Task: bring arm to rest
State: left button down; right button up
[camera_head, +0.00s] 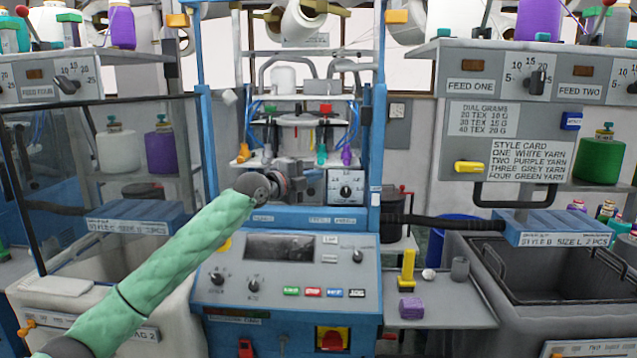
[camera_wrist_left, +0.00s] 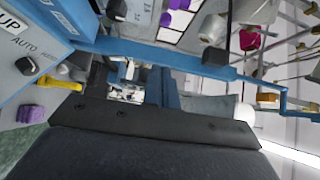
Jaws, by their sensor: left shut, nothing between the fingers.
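My left arm, in a green quilted sleeve (camera_head: 185,255), reaches from the lower left of the head view up to the middle of the blue knitting machine. My left gripper (camera_head: 303,182) is at its end, in front of the machine's middle opening, left of a white dial box (camera_head: 346,188). It is small there and partly hidden by my own wrist. It is shut with nothing in it. Dark parts of my own wrist fill the lower part of the left wrist view. My right gripper is in neither view.
The control panel (camera_head: 290,280) lies below the gripper. A clear guard (camera_head: 75,200) and a grey bin (camera_head: 540,270) flank the machine.

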pick_arm(q)
jog(key=s+a+f+n+y, duration=0.1)
jog(key=s+a+n+y, duration=0.1)
jog(key=s+n+y, duration=0.5)
jog(key=s+a+f+n+y, duration=0.2)
jog(key=s+n, duration=0.3)
jog(key=n, duration=0.3)
jog(key=s+a+f+n+g+y, duration=0.2)
jog(key=s+a+f+n, duration=0.15)
jog(key=s+f, duration=1.1)
jog(key=s+a+f+n+g+y, duration=0.1)
jog(key=s+a+f+n+g, duration=0.3)
jog(key=s+f, duration=1)
jog(key=s+d+f+n+g, duration=0.2)
jog(key=s+f+g, duration=0.3)
jog(key=s+f, duration=1.9)
jog(key=shift+s+d+f, duration=0.15)
jog(key=shift+s+d, duration=0.3)
